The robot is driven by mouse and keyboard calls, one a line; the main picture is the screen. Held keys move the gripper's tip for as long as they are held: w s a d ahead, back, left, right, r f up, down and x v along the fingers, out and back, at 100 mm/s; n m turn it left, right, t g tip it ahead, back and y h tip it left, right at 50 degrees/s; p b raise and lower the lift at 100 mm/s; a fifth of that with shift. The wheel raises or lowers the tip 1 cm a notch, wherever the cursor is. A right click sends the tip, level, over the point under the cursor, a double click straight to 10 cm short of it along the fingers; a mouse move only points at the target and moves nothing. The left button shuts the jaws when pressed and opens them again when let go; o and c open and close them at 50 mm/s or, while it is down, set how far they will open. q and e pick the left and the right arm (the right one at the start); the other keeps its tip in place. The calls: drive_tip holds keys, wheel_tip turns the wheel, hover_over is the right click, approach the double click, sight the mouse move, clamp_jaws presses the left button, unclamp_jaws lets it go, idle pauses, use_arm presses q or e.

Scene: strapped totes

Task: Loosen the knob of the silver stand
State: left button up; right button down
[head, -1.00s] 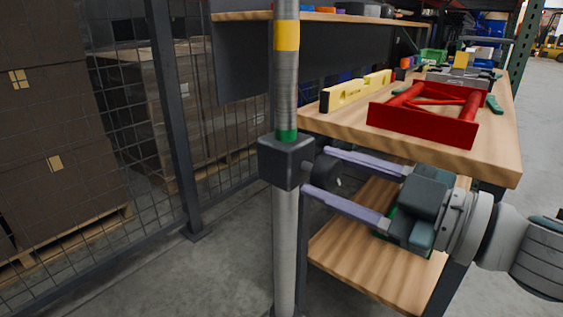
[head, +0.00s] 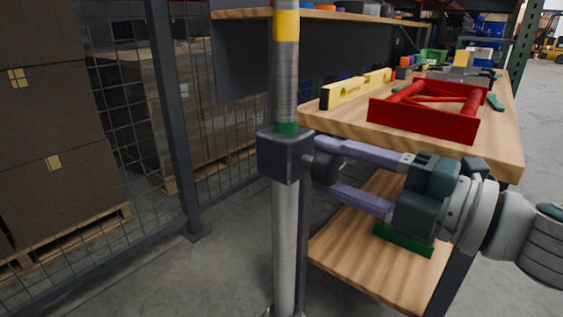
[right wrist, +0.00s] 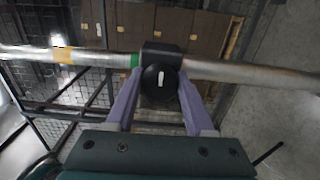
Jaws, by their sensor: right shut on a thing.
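The silver stand is an upright metal pole (head: 285,240) with a yellow band and a green band. A dark block-shaped collar (head: 285,154) sits just below the green band. The stand's round black knob (head: 325,166) sticks out from the collar's right side, partly hidden by my fingers. My right gripper (head: 332,168) comes from the right and is shut on the knob, with one purple finger on each side. In the right wrist view, the knob (right wrist: 160,84) is face-on between the fingers, its white mark pointing along the fingers. My left gripper is not in view.
A wooden workbench (head: 500,158) stands close behind my right gripper, with a red frame (head: 425,115) and a yellow level (head: 355,90) on top. Its lower shelf (head: 370,270) is below the gripper. A mesh fence (head: 175,110) and stacked boxes (head: 55,130) are left.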

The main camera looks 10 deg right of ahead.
drive_tip(key=n+b, duration=0.1)
drive_tip(key=n, duration=0.2)
drive_tip(key=shift+n, duration=0.4)
drive_tip(key=n+b, duration=0.1)
drive_tip(key=n, duration=0.2)
drive_tip(key=shift+n, duration=0.3)
drive_tip(key=n+b, duration=0.1)
drive_tip(key=n, duration=0.2)
drive_tip(key=shift+b, duration=0.35)
drive_tip(key=shift+a+r+n+b, duration=0.1)
drive_tip(key=shift+n+b, duration=0.45)
drive_tip(key=shift+n, duration=1.15)
drive_tip(key=shift+c, duration=1.3)
unclamp_jaws()
drive_tip(key=shift+s, duration=0.1)
